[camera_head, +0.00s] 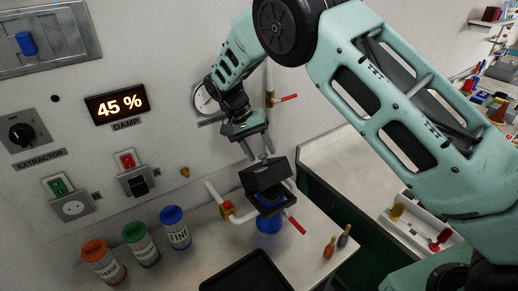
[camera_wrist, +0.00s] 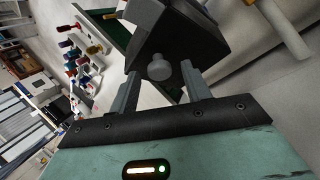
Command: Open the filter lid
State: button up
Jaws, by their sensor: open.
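The dark filter lid (camera_head: 262,175) sits on the filter housing (camera_head: 269,206), which is mounted on a pipe by the wall; blue shows inside the housing below it. The lid looks tilted, but I cannot tell how far. My gripper (camera_head: 262,153) is just above the lid with its fingers pointing down, open. In the wrist view, a grey round knob (camera_wrist: 159,68) on the dark lid (camera_wrist: 195,35) lies between the tips of my gripper (camera_wrist: 161,72). I cannot tell whether either finger touches the knob.
Orange (camera_head: 101,260), green (camera_head: 140,243) and blue (camera_head: 175,228) labelled canisters stand at left. A black tray (camera_head: 250,273) lies in front. The wall panel has a 45% damp display (camera_head: 117,104).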

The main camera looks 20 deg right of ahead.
jog(key=b+v, duration=0.3)
jog(key=v, duration=0.4)
jog(key=shift+r, duration=0.2)
jog(key=c, duration=0.8)
jog(key=shift+d+r+b, duration=0.1)
jog(key=shift+r+b, duration=0.05)
jog(key=shift+b, duration=0.25)
grip_shut()
notch_tip(320, 180, up, 3)
jog(key=m+t+y+b, duration=0.4)
jog(key=b, duration=0.2)
send_over(267, 162)
jog(key=s, duration=0.1)
jog(key=s+d+m+t+y+b, duration=0.2)
jog(key=s+d+m+t+b, duration=0.25)
jog(key=s, duration=0.35)
jog(key=shift+g, duration=0.25)
jog(key=x, duration=0.6)
jog(key=b+x, duration=0.1)
jog(key=x, duration=0.3)
jog(key=shift+s+a, duration=0.2)
jog(key=shift+s, duration=0.25)
jog(key=w, duration=0.1)
jog(key=w+a+p, duration=0.1)
jog(key=w, duration=0.1)
jog(key=shift+a, duration=0.15)
jog(key=shift+w+a+r, duration=0.1)
jog(key=shift+w+a, duration=0.15)
jog(key=shift+w, duration=0.2)
